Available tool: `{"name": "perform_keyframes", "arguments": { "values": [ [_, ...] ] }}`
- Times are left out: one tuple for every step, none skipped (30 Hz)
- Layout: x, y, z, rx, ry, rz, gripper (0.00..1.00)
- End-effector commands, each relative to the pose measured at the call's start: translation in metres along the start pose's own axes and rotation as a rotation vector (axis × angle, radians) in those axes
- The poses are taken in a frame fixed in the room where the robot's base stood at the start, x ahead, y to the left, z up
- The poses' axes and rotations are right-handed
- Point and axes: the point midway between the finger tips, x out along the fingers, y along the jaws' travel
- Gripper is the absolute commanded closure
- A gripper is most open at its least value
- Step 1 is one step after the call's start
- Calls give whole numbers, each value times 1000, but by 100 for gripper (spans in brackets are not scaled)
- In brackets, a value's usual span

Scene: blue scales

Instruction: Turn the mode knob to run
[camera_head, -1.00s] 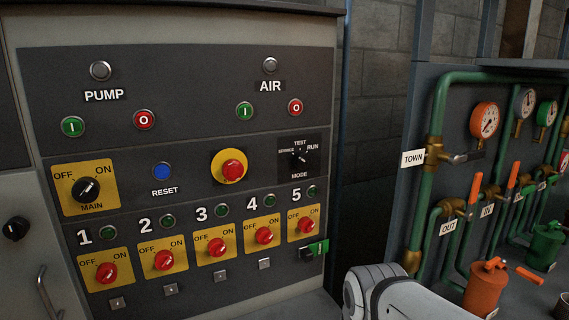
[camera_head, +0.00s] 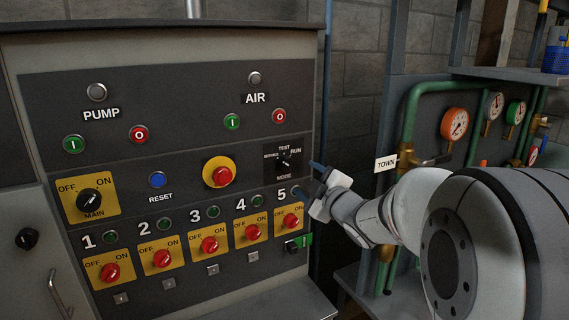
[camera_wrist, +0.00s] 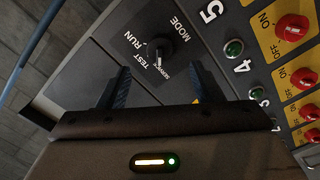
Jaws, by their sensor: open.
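The mode knob (camera_head: 285,161) is a small black knob on the dark panel, at the right of the middle row. In the wrist view the knob (camera_wrist: 159,48) lies just ahead of my fingertips, centred between their lines. RUN, TEST, SERVICE and MODE labels surround it. Its white pointer mark seems to lie toward the TEST and SERVICE side, away from RUN; I cannot tell exactly which it marks. My gripper (camera_head: 307,178) is open and empty, to the right of the knob and apart from it. In the wrist view the gripper (camera_wrist: 160,82) has two dark blue fingers spread wide.
The yellow-backed red emergency button (camera_head: 220,175) is left of the knob. The number 5 breaker switch (camera_head: 291,220) and its indicator lamp are just below. Pipes and gauges (camera_head: 455,123) stand at the right behind my arm.

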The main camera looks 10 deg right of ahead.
Motion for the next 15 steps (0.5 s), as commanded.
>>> {"name": "perform_keyframes", "arguments": {
  "values": [
    [2, 1, -2, -10, 18, -1, 41],
    [3, 1, -4, -14, 27, 0, 41],
    [5, 2, -4, -18, 33, 0, 41],
    [8, 2, -5, -19, 35, 0, 41],
    [10, 2, -5, -19, 36, 0, 41],
    [16, 2, -6, -18, 36, 0, 41],
    [20, 2, -6, -17, 36, 0, 41],
    [24, 2, -6, -17, 36, -1, 41],
    [31, 2, -6, -18, 36, -1, 41],
    [36, 3, -7, -17, 35, 0, 41],
    [41, 3, -6, -16, 34, 0, 41],
    [48, 3, -7, -17, 35, -1, 41],
    [52, 2, -7, -17, 34, -1, 41],
    [56, 2, -7, -16, 33, 0, 41],
    [62, 3, -7, -17, 33, 1, 41]
  ]
}}
